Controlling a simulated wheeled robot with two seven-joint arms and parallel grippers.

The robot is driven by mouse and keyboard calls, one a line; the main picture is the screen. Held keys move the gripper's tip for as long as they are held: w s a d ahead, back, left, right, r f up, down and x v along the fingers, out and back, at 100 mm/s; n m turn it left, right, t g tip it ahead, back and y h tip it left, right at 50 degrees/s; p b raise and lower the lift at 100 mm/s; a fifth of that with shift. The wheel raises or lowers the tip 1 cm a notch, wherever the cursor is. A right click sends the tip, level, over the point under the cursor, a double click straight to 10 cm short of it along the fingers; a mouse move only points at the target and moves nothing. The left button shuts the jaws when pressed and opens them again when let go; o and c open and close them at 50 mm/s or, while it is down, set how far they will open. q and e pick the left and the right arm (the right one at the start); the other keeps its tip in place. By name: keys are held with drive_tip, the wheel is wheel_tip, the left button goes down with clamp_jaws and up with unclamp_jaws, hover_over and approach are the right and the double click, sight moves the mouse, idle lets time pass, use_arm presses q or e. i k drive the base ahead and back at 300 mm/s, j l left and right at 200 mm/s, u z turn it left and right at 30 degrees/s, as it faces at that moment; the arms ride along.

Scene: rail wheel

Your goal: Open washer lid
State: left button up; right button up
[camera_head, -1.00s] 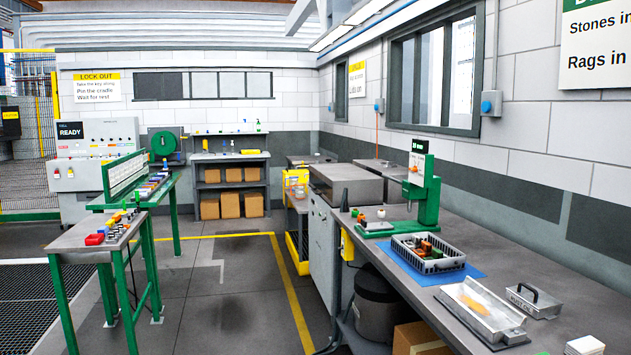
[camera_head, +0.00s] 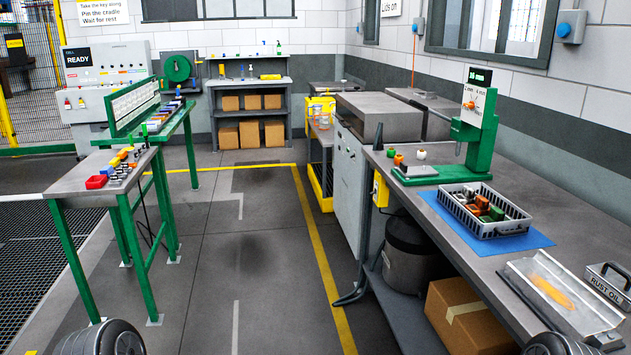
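The washer, as far as I can tell, is the light grey cabinet (camera_head: 352,190) at the left end of the right-hand bench, beyond its near part. Its grey box-shaped lid (camera_head: 372,118) sits down on top and looks shut. No handle on the lid can be made out. Dark rounded parts of my own arms show at the bottom left and bottom right edges. Neither gripper's fingers are visible, and both are well short of the washer.
The right bench (camera_head: 440,215) carries a green press (camera_head: 480,130), a grey basket (camera_head: 485,228) of parts on a blue mat, and a tray (camera_head: 560,295). A bin (camera_head: 412,255) and cardboard box (camera_head: 465,318) stand below. A green-legged table (camera_head: 85,175) is left. The middle floor is clear.

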sight(401, 121)
drive_tip(key=i+u, duration=0.3)
drive_tip(key=i, duration=2)
drive_tip(key=i+j+z, duration=0.15)
drive_tip(key=i+z, duration=0.3)
drive_tip(key=i, duration=0.15)
drive_tip(key=i+j+z, duration=0.95)
drive_tip(key=i, duration=0.15)
drive_tip(key=i+j+z, duration=0.45)
drive_tip(key=j, duration=0.3)
drive_tip(key=i+j+z, duration=0.15)
drive_tip(key=j+z, duration=0.35)
drive_tip(key=j, duration=0.3)
